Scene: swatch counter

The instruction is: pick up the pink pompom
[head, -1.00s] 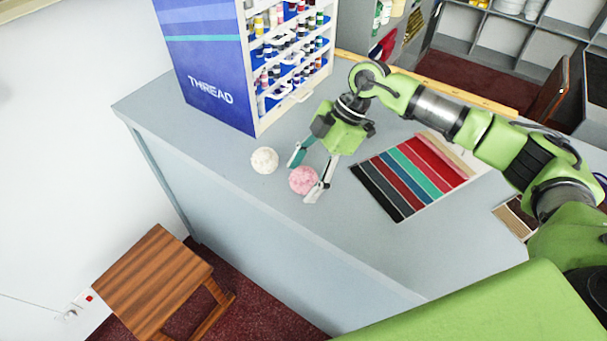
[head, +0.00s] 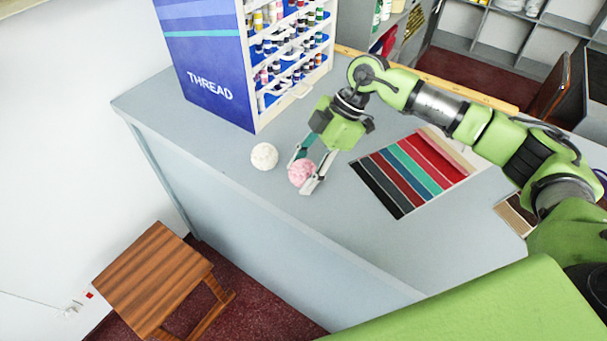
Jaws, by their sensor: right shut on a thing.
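The pink pompom (head: 301,172) is a fluffy ball over the grey counter, near its front edge. My right gripper (head: 303,175) comes down from the upper right and is shut on the pink pompom, with one finger on either side of it. I cannot tell whether the pompom still touches the counter. My left gripper is not in the head view.
A white pompom (head: 264,156) lies just left of the pink one. A thread display (head: 212,75) stands behind them. A fabric swatch card (head: 412,172) lies to the right. A wooden stool (head: 153,277) stands on the floor below. The front counter stretch is clear.

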